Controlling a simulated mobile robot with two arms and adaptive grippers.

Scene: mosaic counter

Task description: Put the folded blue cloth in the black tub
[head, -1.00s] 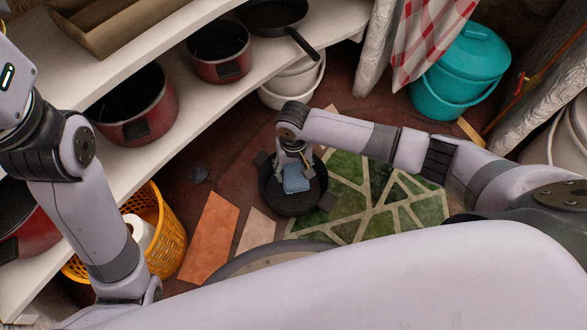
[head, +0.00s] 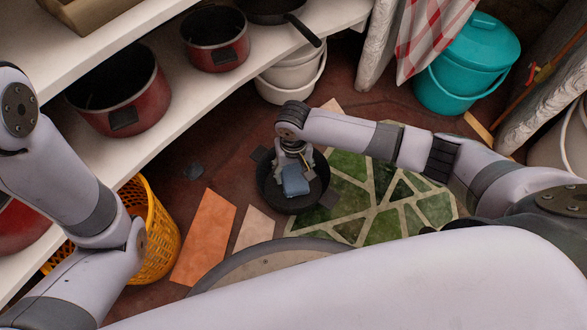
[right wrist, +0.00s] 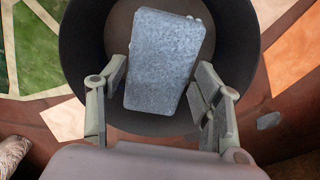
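The black tub (head: 269,200) is a round dark bowl on the floor, at the middle of the head view; its rim (right wrist: 78,75) also shows in the right wrist view. The folded blue cloth (head: 295,181) is a small grey-blue block inside the tub's outline. In the right wrist view the cloth (right wrist: 163,65) lies slightly turned between my right fingers. My right gripper (head: 297,158) reaches down into the tub; its fingers (right wrist: 160,80) stand apart on either side of the cloth, looking open. Whether they touch its edges is unclear. My left gripper is out of view.
A yellow basket (head: 155,238) stands at the left by white shelves with red pots (head: 121,88). A teal lidded bucket (head: 468,65) and a white bucket (head: 290,82) are behind. Green mosaic floor (head: 350,195) lies right of the tub.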

